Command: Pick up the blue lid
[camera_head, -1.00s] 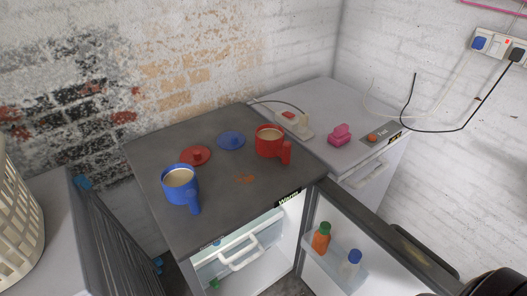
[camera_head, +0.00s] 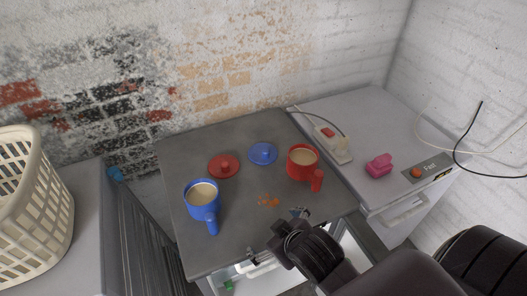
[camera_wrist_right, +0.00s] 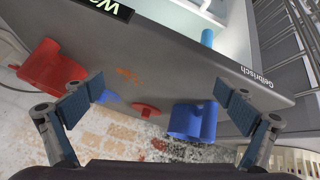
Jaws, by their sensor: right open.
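The blue lid (camera_head: 263,153) lies flat on the dark grey top (camera_head: 240,222) of the small fridge, towards the back. It sits between the red lid (camera_head: 223,166) and the red mug (camera_head: 302,157). The blue mug (camera_head: 201,194) stands at the front left. My right gripper (camera_head: 275,232) is open and empty at the fridge top's front edge, well short of the blue lid. In the right wrist view the blue lid (camera_wrist_right: 109,97) is partly hidden by a finger of the right gripper (camera_wrist_right: 160,90), beside the red mug (camera_wrist_right: 50,70). My left gripper is out of view.
An orange stain (camera_head: 268,201) marks the fridge top. The fridge door below is open. To the right, a white appliance (camera_head: 365,130) carries a power strip (camera_head: 333,142) and a pink object (camera_head: 379,165). A cream basket (camera_head: 30,195) stands at far left.

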